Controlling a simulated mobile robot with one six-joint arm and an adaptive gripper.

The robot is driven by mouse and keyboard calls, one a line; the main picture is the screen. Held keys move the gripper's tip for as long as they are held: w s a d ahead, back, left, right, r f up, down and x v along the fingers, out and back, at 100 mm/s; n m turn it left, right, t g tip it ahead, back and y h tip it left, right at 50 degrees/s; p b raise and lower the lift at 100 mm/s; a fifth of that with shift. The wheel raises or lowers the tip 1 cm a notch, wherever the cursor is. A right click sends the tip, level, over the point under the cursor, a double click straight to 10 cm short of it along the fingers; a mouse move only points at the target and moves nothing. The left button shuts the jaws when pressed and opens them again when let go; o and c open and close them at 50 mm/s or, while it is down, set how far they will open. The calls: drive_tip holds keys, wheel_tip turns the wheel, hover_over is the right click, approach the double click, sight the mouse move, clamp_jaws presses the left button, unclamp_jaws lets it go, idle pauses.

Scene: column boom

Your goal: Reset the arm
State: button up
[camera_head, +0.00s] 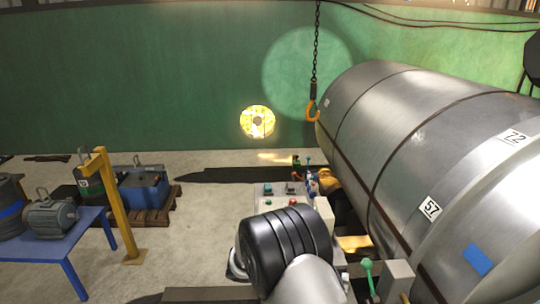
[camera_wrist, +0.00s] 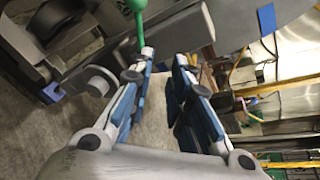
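My gripper (camera_wrist: 164,57) shows in the wrist view with its two blue-padded fingers apart and an empty gap between them. Bare floor shows through the gap. A green-knobbed lever (camera_wrist: 137,12) is beyond the fingertips, near the left finger; I cannot tell whether they touch. In the head view my arm's dark ribbed joint and grey link fill the lower middle. The gripper itself cannot be made out there. A green-knobbed lever (camera_head: 367,266) stands just right of my arm in that view.
A large steel cylinder (camera_head: 400,140) fills the right side. A chain hook (camera_head: 312,110) hangs by its left end. A control panel (camera_head: 285,190) stands behind my arm. A blue table (camera_head: 62,250) with a motor (camera_head: 50,218) and a yellow post (camera_head: 112,205) are left. Floor between is clear.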

drive_tip(key=s+d+r+m+g+y+b, duration=0.1)
drive_tip(key=s+r+m+y, duration=0.35)
drive_tip(key=s+m, duration=0.25)
drive_tip(key=s+d+r+m+y+b, duration=0.1)
drive_tip(key=s+r+m+y+b, duration=0.15)
drive_tip(key=s+r+m, duration=0.35)
drive_tip(key=s+a+m+t+y+b, duration=0.1)
drive_tip(key=s+a+m+t+y, duration=0.1)
drive_tip(key=s+m, duration=0.5)
drive_tip(key=s+a+m+t+y+b, duration=0.1)
drive_tip(key=s+a+m+t+y, duration=0.2)
drive_tip(key=s+m, duration=0.4)
drive_tip(key=shift+a+m+t+y, duration=0.3)
drive_tip(key=shift+a+y, duration=0.2)
drive_tip(key=shift+y, duration=0.7)
drive_tip(key=shift+o, duration=0.4)
